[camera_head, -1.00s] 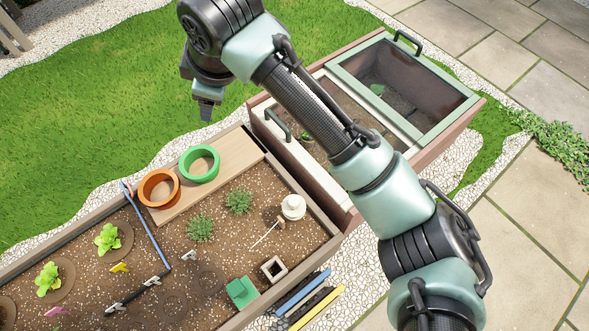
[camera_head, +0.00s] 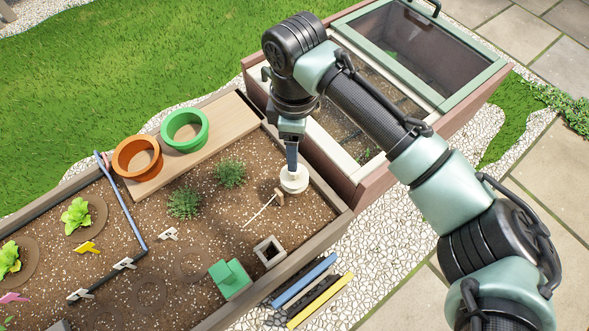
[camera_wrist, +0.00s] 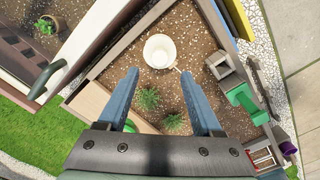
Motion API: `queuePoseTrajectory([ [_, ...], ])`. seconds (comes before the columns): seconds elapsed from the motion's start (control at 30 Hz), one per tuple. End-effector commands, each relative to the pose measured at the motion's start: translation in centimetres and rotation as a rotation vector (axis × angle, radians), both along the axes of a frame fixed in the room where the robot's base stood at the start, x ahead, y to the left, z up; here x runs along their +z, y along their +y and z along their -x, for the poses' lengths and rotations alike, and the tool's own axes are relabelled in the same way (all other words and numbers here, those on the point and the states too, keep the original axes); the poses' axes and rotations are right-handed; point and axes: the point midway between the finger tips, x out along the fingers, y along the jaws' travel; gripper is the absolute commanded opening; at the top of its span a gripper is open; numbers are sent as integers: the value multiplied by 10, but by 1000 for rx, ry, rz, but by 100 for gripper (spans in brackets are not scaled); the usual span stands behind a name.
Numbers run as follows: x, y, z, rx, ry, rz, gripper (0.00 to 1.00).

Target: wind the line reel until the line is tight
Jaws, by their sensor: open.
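The line reel appears to be the white round piece (camera_head: 294,184) on the soil near the bed's right corner. A small tan knob (camera_head: 279,197) and a thin pale stick or line (camera_head: 259,212) lie beside it. In the wrist view the reel (camera_wrist: 161,52) sits ahead of the fingertips, roughly centred between them. My gripper (camera_head: 291,163) points down just above the reel, and partly hides its top. In the wrist view the two blue fingers of my gripper (camera_wrist: 160,75) are wide apart with nothing between them. Whether a finger touches the reel cannot be told.
Orange (camera_head: 138,157) and green (camera_head: 185,130) pots stand on a wooden board (camera_head: 222,128). A grey square pot (camera_head: 269,251) and a green block (camera_head: 229,278) are near the reel. Grassy plants (camera_head: 230,173) grow to its left. A cold frame (camera_head: 365,185) stands close on the right.

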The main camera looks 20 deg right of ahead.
Motion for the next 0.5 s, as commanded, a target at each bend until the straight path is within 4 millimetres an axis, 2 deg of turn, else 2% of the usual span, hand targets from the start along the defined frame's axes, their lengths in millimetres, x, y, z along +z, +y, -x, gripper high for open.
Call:
queuePoseTrajectory([
  [0.03,-16,-1,0,-1,2,1,67],
  [0.2,-45,0,0,-1,0,1,67],
  [0.5,-75,0,0,0,-1,0,67],
])
